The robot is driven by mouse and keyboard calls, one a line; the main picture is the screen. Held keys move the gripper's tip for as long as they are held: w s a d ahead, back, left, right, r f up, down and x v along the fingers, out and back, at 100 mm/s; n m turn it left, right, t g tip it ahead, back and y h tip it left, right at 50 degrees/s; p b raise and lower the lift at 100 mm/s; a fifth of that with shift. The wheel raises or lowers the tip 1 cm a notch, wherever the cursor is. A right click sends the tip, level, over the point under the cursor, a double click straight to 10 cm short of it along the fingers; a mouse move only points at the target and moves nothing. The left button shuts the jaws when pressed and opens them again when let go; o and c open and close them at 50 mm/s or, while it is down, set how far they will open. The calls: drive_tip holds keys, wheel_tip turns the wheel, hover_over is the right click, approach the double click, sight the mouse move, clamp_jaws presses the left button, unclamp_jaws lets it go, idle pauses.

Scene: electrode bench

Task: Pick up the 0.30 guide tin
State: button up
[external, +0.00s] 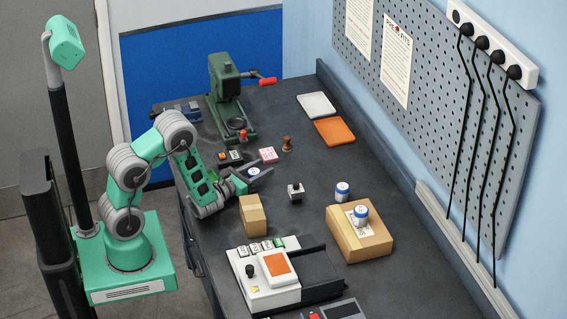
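One tin (342,191) stands upright on the bench right of centre. The other tin (361,215) stands upright on a cardboard box. Their labels are too small to read, so I cannot tell which is the 0.30 guide tin. My gripper (266,166) is over the left part of the bench, left of and farther back than both tins. Its fingers are apart. A small white-and-blue thing (253,171) shows between or beneath them; I cannot tell whether they touch it.
The cardboard box (373,245) stands at right, a smaller tan box (253,217) at left. A small grey block (295,191) with a dark knob lies between. A white device (262,290) is in front, a green press (228,100) behind. White (316,104) and orange (335,131) trays lie back right.

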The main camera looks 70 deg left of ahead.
clamp_jaws()
drive_tip(key=shift+r, duration=0.1)
idle(0.3)
